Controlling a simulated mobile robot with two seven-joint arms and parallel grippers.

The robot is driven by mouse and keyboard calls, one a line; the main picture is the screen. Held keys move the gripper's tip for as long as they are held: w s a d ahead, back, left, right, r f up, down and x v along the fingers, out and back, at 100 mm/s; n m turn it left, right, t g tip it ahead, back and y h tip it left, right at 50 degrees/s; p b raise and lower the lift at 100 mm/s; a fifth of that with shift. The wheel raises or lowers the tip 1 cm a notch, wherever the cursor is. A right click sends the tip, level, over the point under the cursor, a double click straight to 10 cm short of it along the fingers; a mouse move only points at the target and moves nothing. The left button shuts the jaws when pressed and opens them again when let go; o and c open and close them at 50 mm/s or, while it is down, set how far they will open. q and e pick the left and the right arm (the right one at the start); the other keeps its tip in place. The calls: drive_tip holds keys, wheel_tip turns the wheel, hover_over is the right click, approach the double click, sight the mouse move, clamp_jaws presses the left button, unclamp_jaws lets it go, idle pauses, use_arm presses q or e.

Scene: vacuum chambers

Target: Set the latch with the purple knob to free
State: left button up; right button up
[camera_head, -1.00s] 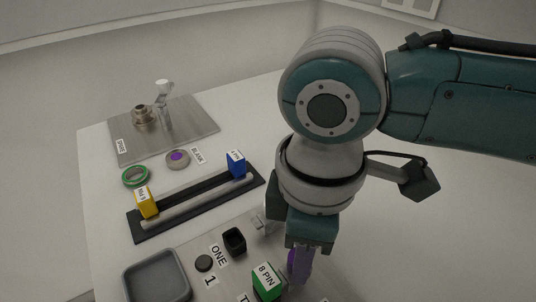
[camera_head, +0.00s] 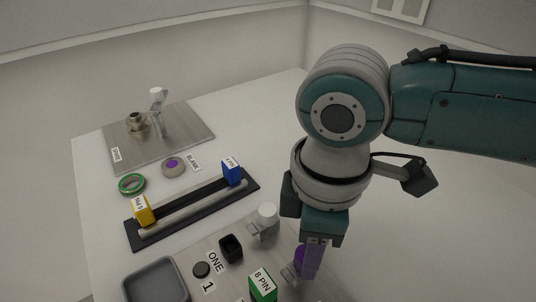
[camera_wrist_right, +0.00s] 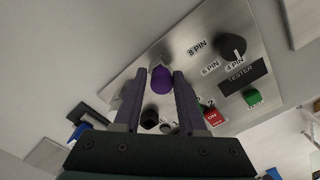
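The purple knob (camera_wrist_right: 161,80) stands on the metal tester panel (camera_wrist_right: 226,22) in the right wrist view, between the fingertips of my right gripper (camera_wrist_right: 161,76). Narrow gaps seem to show on both sides of the knob, so the gripper looks open around it rather than closed on it. In the head view the knob (camera_head: 299,254) shows partly behind a purple finger of the right gripper (camera_head: 311,265), which points down. A metal latch piece (camera_head: 289,275) shows beside the knob, but its setting is hard to tell. My left gripper is in neither view.
A white knob (camera_head: 267,212) on a metal bracket stands just left of the right gripper. A green 8 PIN block (camera_head: 262,287) is close by. A black strip (camera_head: 135,236) with yellow and blue blocks, a grey tray (camera_head: 156,268) and a metal plate (camera_head: 188,126) lie further left.

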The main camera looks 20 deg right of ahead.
drive_tip(key=o, duration=0.3)
drive_tip(key=shift+o, duration=0.2)
wheel_tip(320, 180, up, 10)
drive_tip(key=p, duration=0.1)
drive_tip(key=shift+p, duration=0.35)
